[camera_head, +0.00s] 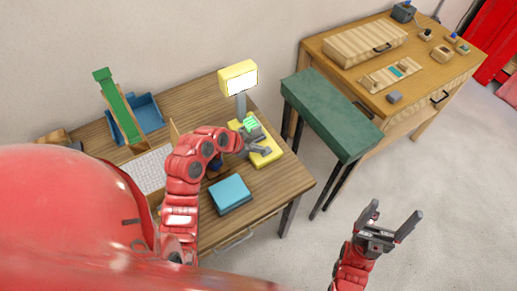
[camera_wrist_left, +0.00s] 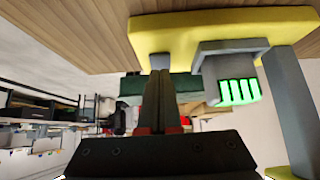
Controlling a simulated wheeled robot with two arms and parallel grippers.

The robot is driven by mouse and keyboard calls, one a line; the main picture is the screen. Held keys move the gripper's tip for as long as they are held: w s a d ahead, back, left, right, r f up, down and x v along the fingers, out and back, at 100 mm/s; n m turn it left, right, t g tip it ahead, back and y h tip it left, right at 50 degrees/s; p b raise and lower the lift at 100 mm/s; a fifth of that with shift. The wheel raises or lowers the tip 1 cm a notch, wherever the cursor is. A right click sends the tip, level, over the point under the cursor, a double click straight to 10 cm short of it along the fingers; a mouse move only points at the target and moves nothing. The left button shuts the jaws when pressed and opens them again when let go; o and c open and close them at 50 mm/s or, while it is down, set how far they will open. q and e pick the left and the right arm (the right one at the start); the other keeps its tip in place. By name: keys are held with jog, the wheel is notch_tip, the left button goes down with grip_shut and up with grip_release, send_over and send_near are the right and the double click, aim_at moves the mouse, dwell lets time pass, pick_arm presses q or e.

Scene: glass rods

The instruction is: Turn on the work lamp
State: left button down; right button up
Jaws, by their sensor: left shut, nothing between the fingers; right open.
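The work lamp stands on the desk in the head view, with a yellow head (camera_head: 238,77), a grey post (camera_head: 241,106) and a yellow base (camera_head: 268,158). The face of its head looks bright white. A grey block on the base carries glowing green bars (camera_head: 251,125), which also show in the left wrist view (camera_wrist_left: 239,92). My left gripper (camera_head: 262,150) is shut and empty at the base. In the left wrist view its fingertips (camera_wrist_left: 160,73) are at a small grey piece (camera_wrist_left: 165,61) on the base; contact is unclear. My right gripper (camera_head: 390,222) is open and empty over the floor.
A blue box (camera_head: 230,193) lies on the desk in front of the lamp. A keyboard (camera_head: 150,170), a green ramp (camera_head: 117,105) and a blue tray (camera_head: 147,113) are to the left. A green-topped bench (camera_head: 330,112) and a wooden workbench (camera_head: 440,70) stand right.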

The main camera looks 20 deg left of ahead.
pick_arm(q)
jog(key=shift+r, duration=0.1)
jog(key=shift+a+r, duration=0.1)
jog(key=b+v, duration=0.2)
jog(key=v, duration=0.5)
jog(key=shift+s, duration=0.15)
dwell(0.6)
